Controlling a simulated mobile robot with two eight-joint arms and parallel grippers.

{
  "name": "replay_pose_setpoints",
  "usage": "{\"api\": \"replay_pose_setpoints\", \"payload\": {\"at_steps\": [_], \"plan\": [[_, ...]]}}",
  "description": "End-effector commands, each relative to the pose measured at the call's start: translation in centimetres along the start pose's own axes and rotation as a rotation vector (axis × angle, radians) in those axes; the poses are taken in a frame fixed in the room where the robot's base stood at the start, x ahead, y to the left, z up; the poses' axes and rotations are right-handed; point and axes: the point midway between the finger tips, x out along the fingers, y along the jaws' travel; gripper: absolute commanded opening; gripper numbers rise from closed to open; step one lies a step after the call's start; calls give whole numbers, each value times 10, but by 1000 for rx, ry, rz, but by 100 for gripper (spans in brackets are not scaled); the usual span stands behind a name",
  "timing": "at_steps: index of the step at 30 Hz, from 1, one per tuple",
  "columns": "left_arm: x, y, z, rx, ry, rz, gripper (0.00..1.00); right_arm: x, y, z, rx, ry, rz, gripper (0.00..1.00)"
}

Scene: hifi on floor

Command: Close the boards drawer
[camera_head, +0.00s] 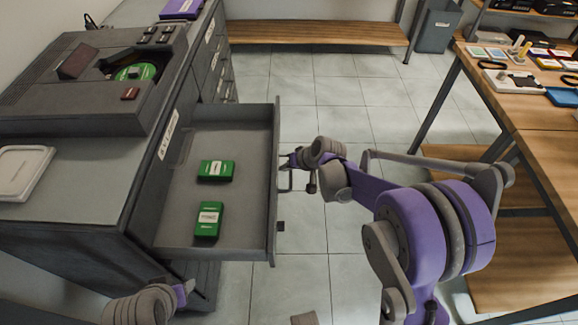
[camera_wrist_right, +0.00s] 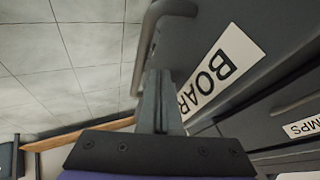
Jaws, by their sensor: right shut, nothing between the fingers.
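The boards drawer (camera_head: 240,230) is a grey drawer pulled far out of the dark cabinet, with two green boxes (camera_head: 215,170) (camera_head: 208,220) inside. In the right wrist view its front (camera_wrist_right: 205,40) carries a white label reading "BOAR", the rest cut off. The drawer's handle (camera_wrist_right: 150,45) is a grey bar. My right gripper (camera_head: 287,164) is at the outside of the drawer front, by the handle. Its fingers (camera_wrist_right: 160,100) are shut and empty, with the tips close to the bar; contact is unclear. My left gripper (camera_head: 186,288) shows only partly at the bottom, beside the cabinet; its fingers are unclear.
A grey machine (camera_head: 70,90) with a green disc sits on the cabinet top. More drawers (camera_head: 215,60) lie beyond the open one. A wooden bench (camera_head: 310,33) stands at the back. A cluttered wooden table (camera_head: 540,120) stands at the right. Tiled floor (camera_head: 360,95) between is clear.

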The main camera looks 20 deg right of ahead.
Motion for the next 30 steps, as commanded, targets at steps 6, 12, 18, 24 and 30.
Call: {"api": "replay_pose_setpoints", "payload": {"at_steps": [6, 12, 18, 24, 30], "plan": [[0, 0, 0, 0, 0, 0, 50, 0, 0, 0, 0, 0, 0, 0], [1, 0, 0, 0, 0, 0, 50, 3, -7, 1, -2, -1, -2, 0], [3, 0, 2, 0, -1, 0, 50, 17, -32, 1, -4, -3, -4, 0], [7, 0, 4, 0, -3, 0, 50, 41, -76, 2, -6, -4, -5, 0], [10, 0, 6, 0, -4, 0, 50, 67, -126, 2, -6, -4, -5, 0]]}}
